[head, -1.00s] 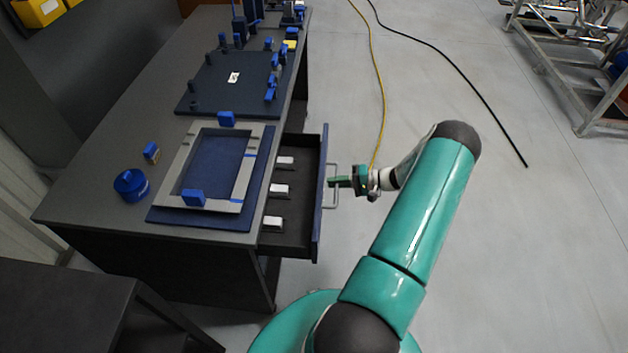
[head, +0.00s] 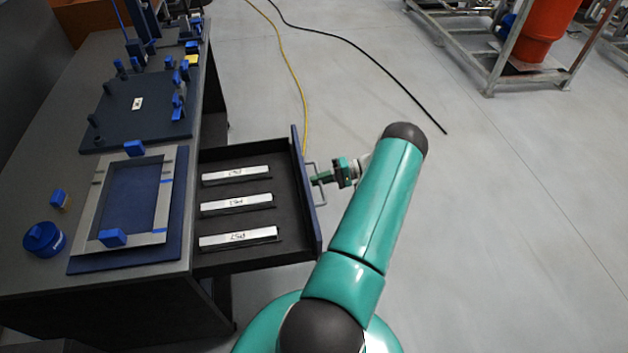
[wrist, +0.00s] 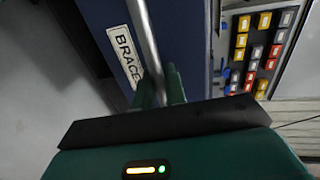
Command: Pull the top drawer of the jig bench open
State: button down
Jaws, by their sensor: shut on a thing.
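The jig bench (head: 60,105) stands at the left in the head view. Its top drawer (head: 262,261) is pulled well out to the right, with a dark floor and a blue front. Three white labelled bars (head: 237,237) lie inside it. My gripper (head: 318,178) is shut on the drawer's metal bar handle (head: 321,201). In the wrist view, the handle (wrist: 146,45) runs between the green fingers (wrist: 160,88), in front of the blue drawer front (wrist: 180,30). A white label reading "BRACE" (wrist: 128,60) is on that front, partly hidden by the handle.
A picture-frame jig (head: 168,190), a blue round tub (head: 43,239) and a dark fixture plate (head: 125,118) sit on the bench. Yellow (head: 292,75) and black (head: 375,65) cables cross the floor. A metal skid (head: 487,70) stands at upper right. The floor right of my arm is clear.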

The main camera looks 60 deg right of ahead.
jog(key=c, duration=1.5)
grip_release()
jog(key=shift+w, duration=0.1)
jog(key=shift+c, duration=0.2)
jog(key=v, duration=1.3)
jog(key=shift+s+d, duration=0.2)
jog(key=shift+s, duration=0.1)
jog(key=shift+r, duration=0.1)
